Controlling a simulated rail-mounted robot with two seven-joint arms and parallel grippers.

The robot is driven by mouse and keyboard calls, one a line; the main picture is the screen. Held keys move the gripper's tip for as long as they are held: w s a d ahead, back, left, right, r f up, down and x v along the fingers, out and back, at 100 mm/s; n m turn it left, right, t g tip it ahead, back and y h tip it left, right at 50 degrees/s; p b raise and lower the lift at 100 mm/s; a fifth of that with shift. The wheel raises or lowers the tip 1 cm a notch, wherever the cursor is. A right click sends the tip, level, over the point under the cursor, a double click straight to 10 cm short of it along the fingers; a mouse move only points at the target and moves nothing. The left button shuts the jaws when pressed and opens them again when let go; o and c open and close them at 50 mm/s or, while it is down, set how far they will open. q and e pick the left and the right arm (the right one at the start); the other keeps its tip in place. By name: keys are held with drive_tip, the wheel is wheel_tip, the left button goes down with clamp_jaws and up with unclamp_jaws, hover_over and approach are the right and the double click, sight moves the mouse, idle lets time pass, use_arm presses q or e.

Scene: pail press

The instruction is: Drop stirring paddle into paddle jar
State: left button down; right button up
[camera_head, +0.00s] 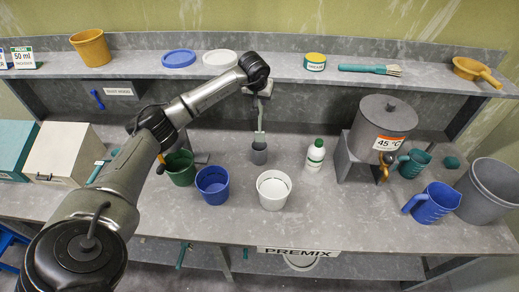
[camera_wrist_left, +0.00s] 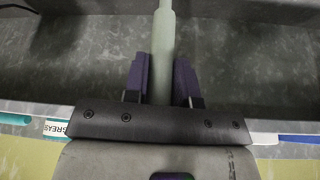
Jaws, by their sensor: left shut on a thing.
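My left gripper (camera_head: 261,95) is shut on the pale grey-green stirring paddle (camera_head: 260,124). In the left wrist view the paddle's handle (camera_wrist_left: 163,55) runs between the two dark fingers of the gripper (camera_wrist_left: 161,80). In the head view the paddle hangs roughly upright. My right gripper is not in view.
A shelf (camera_head: 225,72) runs behind, near my wrist.

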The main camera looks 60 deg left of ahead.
sight(259, 119)
use_arm(q)
wheel_tip(259, 119, down, 9)
drive_tip(key=shift+s+f+p, duration=0.1)
drive_tip(key=shift+p, duration=0.3)
drive_tip(key=shift+f, duration=0.15)
drive_tip(key=shift+f+b, duration=0.35)
drive_tip(key=shift+b, duration=0.05)
drive_tip(key=shift+f, duration=0.15)
drive_tip(key=c, duration=0.9)
unclamp_jaws()
drive_tip(key=shift+c, duration=0.2)
